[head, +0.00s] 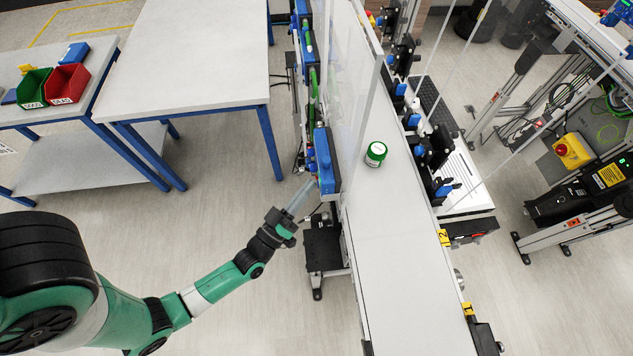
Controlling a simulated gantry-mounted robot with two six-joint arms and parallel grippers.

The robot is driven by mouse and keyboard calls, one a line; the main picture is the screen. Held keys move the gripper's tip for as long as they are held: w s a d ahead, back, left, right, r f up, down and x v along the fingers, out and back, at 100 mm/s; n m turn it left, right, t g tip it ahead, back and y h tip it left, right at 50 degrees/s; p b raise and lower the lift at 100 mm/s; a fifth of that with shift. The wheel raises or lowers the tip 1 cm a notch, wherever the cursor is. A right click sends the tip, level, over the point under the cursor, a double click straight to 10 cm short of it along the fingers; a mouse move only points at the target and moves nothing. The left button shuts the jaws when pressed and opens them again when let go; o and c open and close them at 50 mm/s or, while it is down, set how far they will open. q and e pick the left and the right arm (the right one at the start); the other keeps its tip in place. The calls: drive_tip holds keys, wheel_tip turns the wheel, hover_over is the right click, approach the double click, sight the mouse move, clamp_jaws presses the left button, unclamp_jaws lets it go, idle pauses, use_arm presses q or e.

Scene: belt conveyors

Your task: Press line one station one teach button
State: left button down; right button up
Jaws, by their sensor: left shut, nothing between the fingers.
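My left gripper (304,190) is shut and empty. Its fingertips are at the lower side of a blue control module (324,160) on the left side of the belt conveyor (400,260). I cannot tell whether the fingertips touch the module. The teach button itself is too small to make out. More blue modules with green cables (309,60) run along the same side farther back. My right gripper is not in view.
A green can with a white lid (376,154) stands on the belt. Clear panels (350,80) rise along the conveyor's left edge. A white table (195,55) with blue legs stands to the left. Red (67,84) and green (33,88) bins sit on another table.

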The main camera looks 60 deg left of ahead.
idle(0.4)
use_arm(q)
drive_tip(key=shift+s+a, duration=0.25)
drive_tip(key=shift+s, duration=0.4)
drive_tip(key=s, duration=0.1)
drive_tip(key=s+a, duration=0.1)
drive_tip(key=s, duration=0.2)
drive_tip(key=shift+s+a, duration=0.35)
idle(0.8)
